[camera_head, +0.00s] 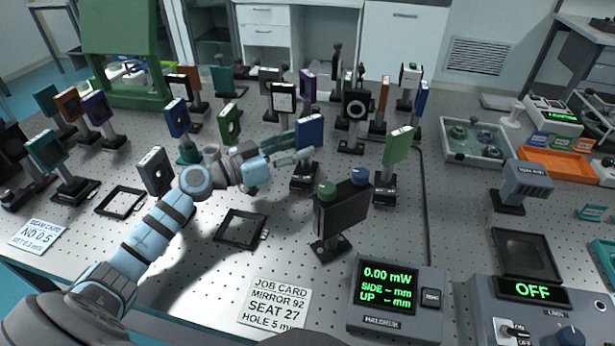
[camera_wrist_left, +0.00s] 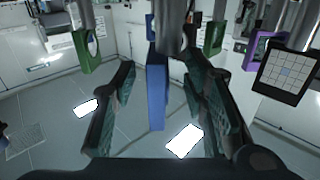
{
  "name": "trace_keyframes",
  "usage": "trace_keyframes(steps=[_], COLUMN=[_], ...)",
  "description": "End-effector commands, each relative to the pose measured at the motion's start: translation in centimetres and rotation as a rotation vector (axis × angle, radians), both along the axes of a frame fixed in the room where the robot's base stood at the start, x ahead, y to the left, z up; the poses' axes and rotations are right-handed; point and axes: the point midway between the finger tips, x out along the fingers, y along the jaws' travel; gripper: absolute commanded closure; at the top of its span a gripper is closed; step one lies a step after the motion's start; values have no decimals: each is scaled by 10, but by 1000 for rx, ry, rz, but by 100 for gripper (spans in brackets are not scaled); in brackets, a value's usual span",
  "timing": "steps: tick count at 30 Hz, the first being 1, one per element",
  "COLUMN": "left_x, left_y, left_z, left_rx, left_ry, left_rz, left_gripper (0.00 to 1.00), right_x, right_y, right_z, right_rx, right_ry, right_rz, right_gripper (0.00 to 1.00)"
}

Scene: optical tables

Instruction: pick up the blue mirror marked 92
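A blue mirror (camera_head: 310,131) stands upright on a dark post mount in the middle of the table, with a white label on its top edge. I cannot read its number. My left gripper (camera_head: 294,152) reaches it from the left, fingers level, at the mirror's left side. In the left wrist view, which looks upside down, the blue mirror (camera_wrist_left: 157,92) shows edge-on between the two open fingers of the left gripper (camera_wrist_left: 160,100). Gaps show on both sides, so the fingers do not grip it. My right gripper is not in view.
A black box mount with green and blue knobs (camera_head: 341,215) stands just in front, and a green plate (camera_head: 398,146) stands to the right. A white-faced plate (camera_head: 284,97) stands behind. A job card (camera_head: 274,303) reads mirror 92, seat 27. An empty black frame (camera_head: 242,229) lies front left.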

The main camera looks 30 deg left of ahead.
Motion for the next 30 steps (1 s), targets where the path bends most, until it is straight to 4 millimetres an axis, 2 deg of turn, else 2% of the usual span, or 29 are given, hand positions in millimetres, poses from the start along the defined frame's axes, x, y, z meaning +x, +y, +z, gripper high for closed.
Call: trace_keyframes(steps=[3, 10, 17, 19, 25, 30], left_x=[13, 51, 58, 57, 57, 57], left_y=[-9, -32, -36, -36, -36, -36], left_z=[7, 7, 4, 4, 4, 4], left_rx=[-5, -5, 0, 0, 0, 0], left_ry=[-2, -1, 1, 1, 1, 1], left_rz=[-2, -3, -6, -6, -6, -6], left_gripper=[60, 60, 60, 66, 98, 100], right_x=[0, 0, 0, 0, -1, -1], right_y=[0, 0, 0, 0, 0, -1], right_z=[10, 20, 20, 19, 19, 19], right_rx=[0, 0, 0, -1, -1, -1], right_ry=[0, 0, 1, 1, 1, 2], right_rz=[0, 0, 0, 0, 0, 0], right_gripper=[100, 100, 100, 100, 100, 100])
